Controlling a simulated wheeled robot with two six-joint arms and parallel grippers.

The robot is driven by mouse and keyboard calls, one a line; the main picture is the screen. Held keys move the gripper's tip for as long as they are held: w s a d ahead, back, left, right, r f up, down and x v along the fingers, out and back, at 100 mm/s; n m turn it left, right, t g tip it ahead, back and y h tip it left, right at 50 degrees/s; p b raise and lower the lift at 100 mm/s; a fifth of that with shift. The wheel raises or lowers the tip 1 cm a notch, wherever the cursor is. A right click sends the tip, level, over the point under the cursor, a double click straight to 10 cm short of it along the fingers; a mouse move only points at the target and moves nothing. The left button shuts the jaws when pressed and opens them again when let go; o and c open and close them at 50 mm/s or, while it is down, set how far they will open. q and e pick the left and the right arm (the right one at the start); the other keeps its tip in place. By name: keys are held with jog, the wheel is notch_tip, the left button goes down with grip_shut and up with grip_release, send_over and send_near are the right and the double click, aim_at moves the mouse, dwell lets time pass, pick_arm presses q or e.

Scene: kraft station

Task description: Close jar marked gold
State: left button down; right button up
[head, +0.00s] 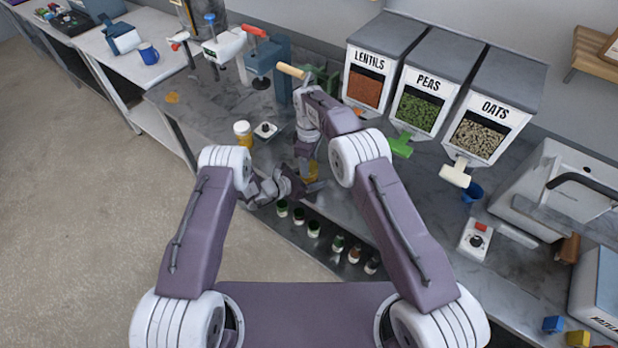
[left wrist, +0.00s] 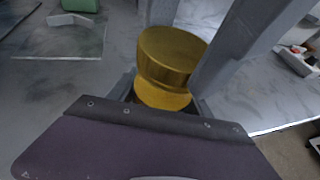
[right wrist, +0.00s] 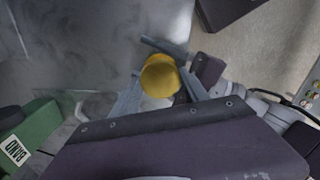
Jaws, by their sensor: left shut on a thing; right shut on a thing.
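A gold lid (left wrist: 172,55) with a ribbed side sits at the top of a yellow jar body (left wrist: 162,95) in the left wrist view. The two are in line and appear to touch; I cannot tell whether the lid is seated. My left gripper (head: 303,188) is shut around the jar low down. My right gripper (head: 314,165) comes from above, shut on the lid, with its grey fingers on either side. The lid's round top faces the camera in the right wrist view (right wrist: 160,76). In the head view a small gold patch (head: 311,171) shows between the grippers.
Several small jars (head: 314,229) stand in a row along the counter's front edge. A yellow jar with a white top (head: 242,132) stands left of my grippers, beside a small knob box (head: 265,130). Lentils (head: 367,85), peas (head: 417,108) and oats (head: 480,135) dispensers stand behind.

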jog(key=m, duration=0.5)
jog(key=shift+m, duration=0.4)
jog(key=m, duration=0.6)
jog(key=shift+m, duration=0.3)
jog(key=m, duration=1.2)
jog(key=shift+w+a+m, duration=0.1)
jog(key=shift+m, duration=0.3)
jog(key=o, duration=1.6)
jog(key=shift+o, duration=0.2)
notch_tip(320, 180, up, 12)
